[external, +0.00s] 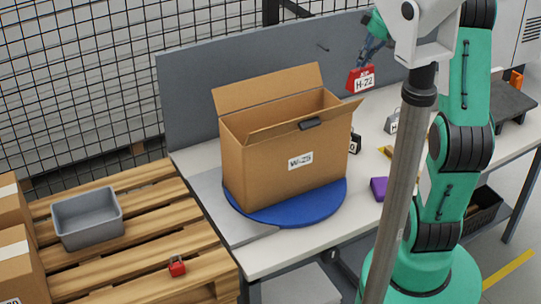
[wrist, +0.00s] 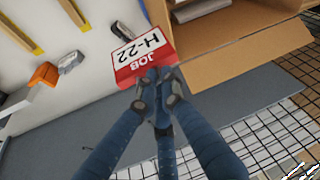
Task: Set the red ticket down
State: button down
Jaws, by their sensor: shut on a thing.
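The red ticket (external: 361,79) has a white label reading H-22. In the wrist view the ticket (wrist: 142,56) also shows the word JOB. My gripper (external: 371,50) is shut on its edge and holds it in the air above the back of the table, to the right of the open box. In the wrist view my gripper's fingertips (wrist: 158,84) close on the ticket's red band. The fingers cover a small part of that band.
An open cardboard box (external: 260,160) labelled W-25 stands on a blue round turntable (external: 290,214). A purple block (external: 379,188) and other small items lie on the white table (external: 283,259). A grey panel (external: 190,105) stands behind. A pallet (external: 130,215) at left bears a grey bin (external: 87,228) and a small red object (external: 177,266).

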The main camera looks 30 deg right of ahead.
jog(key=w+a+n+g+y, duration=0.2)
jog(key=a+n, duration=0.6)
jog(key=a, duration=2.8)
jog(key=s+a+n+g, duration=0.1)
jog(key=s+a+n, duration=0.3)
jog(key=a, duration=0.6)
jog(key=s+a+n+g+p, duration=0.1)
jog(key=s+a, duration=0.5)
jog(key=a, duration=0.4)
jog(key=s+a+n+g, duration=0.1)
jog(key=s+a+n, duration=0.2)
jog(key=s+a, duration=0.5)
notch_tip(320, 180, down, 26)
jog(key=w+a, duration=0.1)
jog(key=w, duration=0.1)
jog(key=shift+w+a+h, duration=0.3)
jog(key=shift+a, duration=0.1)
jog(key=shift+r+n+p, duration=0.2)
jog(key=shift+n+p, duration=0.1)
jog(key=shift+p, duration=1.5)
jog(key=shift+f+p, duration=0.15)
jog(key=shift+p, duration=0.6)
